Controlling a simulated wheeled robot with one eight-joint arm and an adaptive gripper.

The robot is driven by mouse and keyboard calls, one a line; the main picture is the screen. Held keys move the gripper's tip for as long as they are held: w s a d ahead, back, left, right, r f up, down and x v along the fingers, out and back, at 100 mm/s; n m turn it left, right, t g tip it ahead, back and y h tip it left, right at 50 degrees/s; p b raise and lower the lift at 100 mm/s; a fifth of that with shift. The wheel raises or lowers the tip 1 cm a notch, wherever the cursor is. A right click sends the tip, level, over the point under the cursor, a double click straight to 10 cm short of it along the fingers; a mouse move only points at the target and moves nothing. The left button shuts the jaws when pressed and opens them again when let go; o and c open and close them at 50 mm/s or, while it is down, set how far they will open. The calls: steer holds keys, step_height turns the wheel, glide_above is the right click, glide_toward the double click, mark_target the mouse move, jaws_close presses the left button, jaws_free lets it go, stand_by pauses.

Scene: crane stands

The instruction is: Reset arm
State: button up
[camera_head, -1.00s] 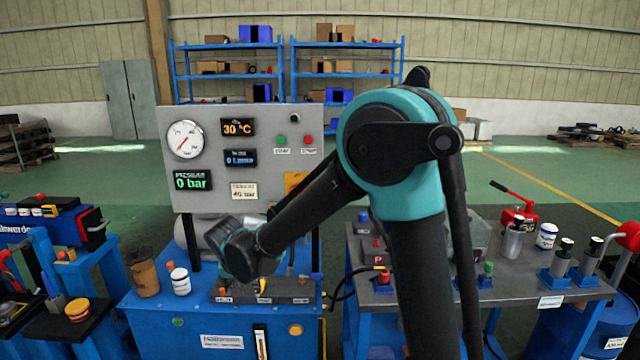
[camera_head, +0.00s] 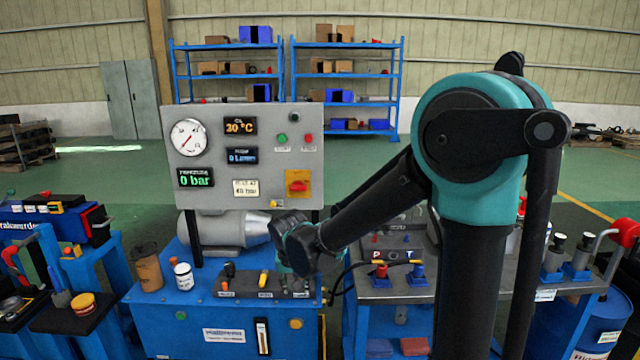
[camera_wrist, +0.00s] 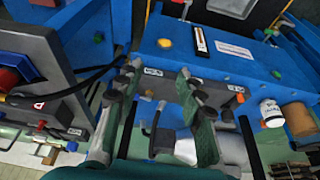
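My arm, teal and black, reaches from the right of the head view across the right-hand bench. Its wrist end, with my gripper (camera_head: 300,268), is over the right part of the blue hydraulic unit (camera_head: 225,325); the fingers are mostly hidden there. In the wrist view the two fingers of my gripper (camera_wrist: 160,72) stand well apart with nothing between them. Beyond them are the blue unit (camera_wrist: 185,58) and its levers. The wrist picture looks upside down.
A grey gauge panel (camera_head: 270,165) with a red switch (camera_head: 298,184) stands behind the unit. A white jar (camera_head: 183,277) and a brown cup (camera_head: 149,272) stand at its left. A grey bench (camera_head: 375,292) with coloured fittings is at right. Blue shelves (camera_head: 290,57) stand far behind.

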steer(key=s+d+f, duration=0.2)
steer(key=s+d, duration=0.5)
steer(key=d, duration=0.6)
steer(key=s+d+f, duration=0.2)
steer(key=s+d, duration=0.6)
steer(key=d, duration=0.5)
steer(key=shift+f, duration=0.25)
steer(key=shift+o, duration=0.5)
steer(key=shift+a, duration=0.1)
